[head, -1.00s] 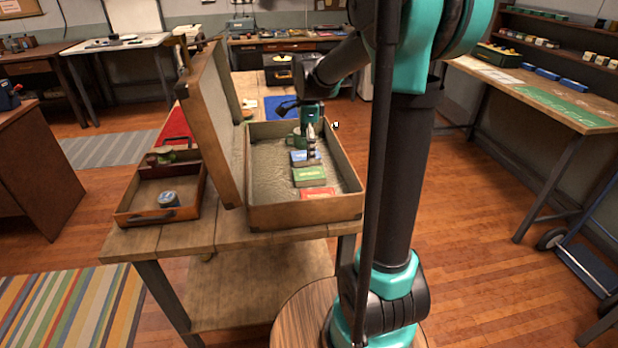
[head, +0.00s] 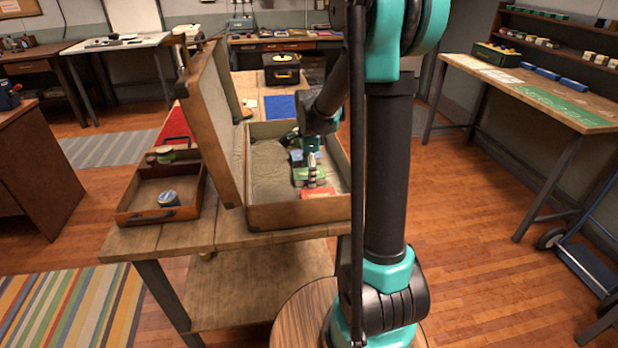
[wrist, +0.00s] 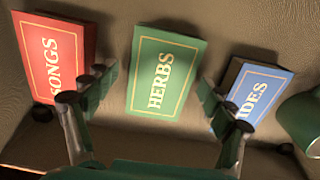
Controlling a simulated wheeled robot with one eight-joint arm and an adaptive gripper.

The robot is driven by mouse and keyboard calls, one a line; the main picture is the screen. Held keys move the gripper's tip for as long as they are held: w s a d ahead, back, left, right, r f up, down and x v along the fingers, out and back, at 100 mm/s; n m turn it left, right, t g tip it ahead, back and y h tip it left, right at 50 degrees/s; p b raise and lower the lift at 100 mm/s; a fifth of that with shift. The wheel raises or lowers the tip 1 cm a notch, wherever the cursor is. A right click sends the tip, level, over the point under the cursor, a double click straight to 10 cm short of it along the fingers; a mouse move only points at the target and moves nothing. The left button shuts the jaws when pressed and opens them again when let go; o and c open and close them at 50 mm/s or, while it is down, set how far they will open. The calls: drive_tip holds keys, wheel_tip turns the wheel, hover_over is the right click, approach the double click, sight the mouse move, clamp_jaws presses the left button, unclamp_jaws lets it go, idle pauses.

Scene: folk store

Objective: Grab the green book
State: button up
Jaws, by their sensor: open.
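The green book (wrist: 166,70), marked HERBS, lies flat in the open case (head: 298,215) on the wooden table. It also shows in the head view (head: 302,174), partly covered by my gripper. My gripper (wrist: 158,95) is open above it, with one finger on each side of the book in the wrist view. The book appears apart from the fingers. A red book (wrist: 58,58) marked SONGS lies to its left, partly behind one finger. A blue book (wrist: 252,92) lies to its right, its title partly hidden by the other finger.
A green mug (wrist: 302,122) is at the right edge of the wrist view, beside the blue book. The case's raised lid (head: 210,125) stands on the left. A small wooden tray (head: 135,217) holds a round tin (head: 168,199).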

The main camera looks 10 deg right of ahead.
drive_tip(key=c, duration=1.3)
drive_tip(key=shift+c, duration=0.2)
drive_tip(key=shift+r, duration=0.2)
